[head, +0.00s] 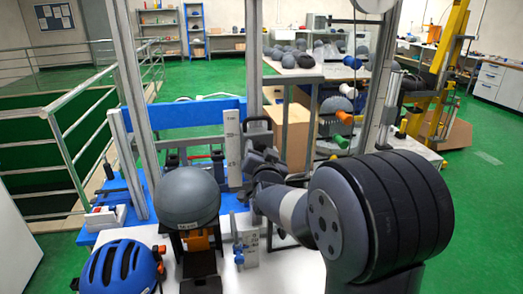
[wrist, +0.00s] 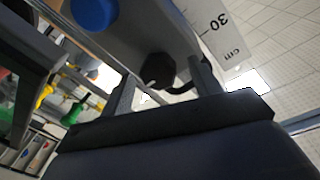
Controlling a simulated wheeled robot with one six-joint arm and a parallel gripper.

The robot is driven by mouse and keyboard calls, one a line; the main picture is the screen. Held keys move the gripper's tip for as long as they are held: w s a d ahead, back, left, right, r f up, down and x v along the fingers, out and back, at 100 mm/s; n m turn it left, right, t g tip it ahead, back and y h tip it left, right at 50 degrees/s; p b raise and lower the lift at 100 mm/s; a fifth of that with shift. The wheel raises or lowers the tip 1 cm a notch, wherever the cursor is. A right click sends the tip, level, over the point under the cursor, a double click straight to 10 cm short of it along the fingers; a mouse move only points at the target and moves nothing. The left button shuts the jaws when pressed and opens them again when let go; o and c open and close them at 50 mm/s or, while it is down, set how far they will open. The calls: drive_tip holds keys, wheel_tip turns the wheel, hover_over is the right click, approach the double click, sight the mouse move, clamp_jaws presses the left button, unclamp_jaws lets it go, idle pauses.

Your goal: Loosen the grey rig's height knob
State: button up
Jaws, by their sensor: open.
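The grey rig's upright post (head: 254,60) stands in the middle of the head view, with a white height scale (head: 232,150) on it. The scale, marked 30 cm (wrist: 213,28), also shows in the wrist view. A black knob (wrist: 157,68) sits on a grey part of the rig in the wrist view, probably the height knob. My gripper (wrist: 163,85) is open, its two fingers on either side of the knob; I cannot tell whether they touch it. In the head view my gripper (head: 262,165) is beside the scale and hides the knob.
A grey headform (head: 188,197) stands on a mount left of my arm, with a blue helmet (head: 122,268) at front left. A blue round part (wrist: 95,12) is near the knob in the wrist view. Metal railings (head: 62,150) stand left; green floor (head: 480,190) is free at right.

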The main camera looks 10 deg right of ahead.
drive_tip(key=shift+w, duration=0.15)
drive_tip(key=c, duration=1)
